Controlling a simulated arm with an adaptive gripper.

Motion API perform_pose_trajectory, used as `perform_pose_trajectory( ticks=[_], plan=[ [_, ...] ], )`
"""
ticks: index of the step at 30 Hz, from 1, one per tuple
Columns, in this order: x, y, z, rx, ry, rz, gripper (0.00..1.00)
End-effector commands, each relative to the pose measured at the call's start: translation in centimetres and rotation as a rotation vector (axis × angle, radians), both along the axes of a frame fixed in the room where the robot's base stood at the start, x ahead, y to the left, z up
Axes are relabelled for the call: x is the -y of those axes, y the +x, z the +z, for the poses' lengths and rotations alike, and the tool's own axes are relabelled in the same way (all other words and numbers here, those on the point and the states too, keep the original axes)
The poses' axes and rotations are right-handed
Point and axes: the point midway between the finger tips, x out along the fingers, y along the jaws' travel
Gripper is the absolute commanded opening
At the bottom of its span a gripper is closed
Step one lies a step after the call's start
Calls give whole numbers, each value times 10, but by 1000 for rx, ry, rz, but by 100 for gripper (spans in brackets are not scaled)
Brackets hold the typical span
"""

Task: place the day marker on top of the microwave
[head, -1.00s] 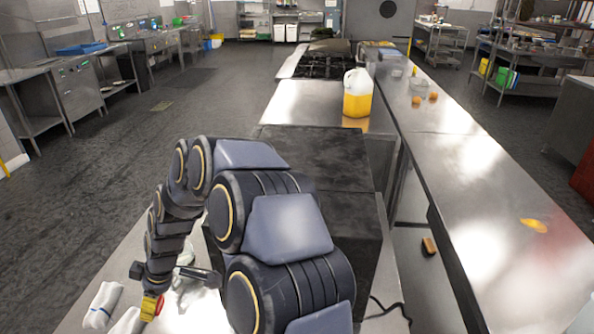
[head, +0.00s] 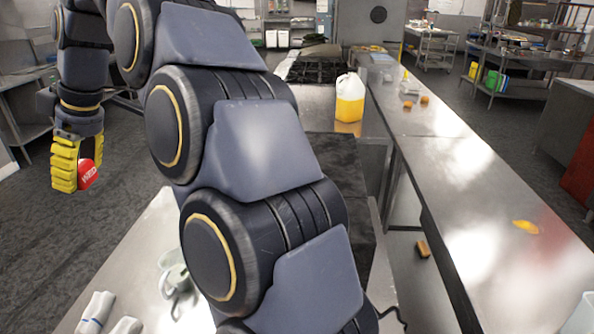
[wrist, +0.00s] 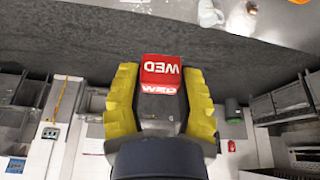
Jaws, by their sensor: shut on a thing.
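The day marker (head: 87,173) is a small red block with "WED" in white letters. My gripper (head: 77,172), with yellow ribbed fingers, is shut on it, up in the air at the left of the head view, left of the steel counter. The microwave (head: 346,160) looks to be the black box on the counter, to the right of my gripper. My arm hides most of it; part of its flat dark top shows.
A pale mug-like item (head: 175,275) and rolled white cloths (head: 95,312) lie on the near counter. A jug of orange liquid (head: 349,98) stands beyond the microwave. A long steel counter (head: 450,180) runs along the right. The visible part of the microwave's top is bare.

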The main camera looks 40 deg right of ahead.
Motion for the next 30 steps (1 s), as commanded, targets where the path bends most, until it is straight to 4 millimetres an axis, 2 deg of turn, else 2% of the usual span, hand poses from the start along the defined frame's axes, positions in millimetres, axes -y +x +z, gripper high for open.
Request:
perform_pose_trajectory(
  ticks=[2, 8, 14, 18, 21, 24, 30],
  plan=[
    [0, 0, 7, 2, -1, 0, 11],
    [48, 4, 6, 3, 0, -90, 11],
    [112, 2, 8, 7, -1, -213, 11],
    [166, -7, 8, 7, -1, -315, 11],
    [196, -16, 7, 5, -1, -376, 11],
    [221, -24, 6, 3, -2, -427, 11],
    [258, -40, 4, 0, 0, -502, 11]
  ],
)
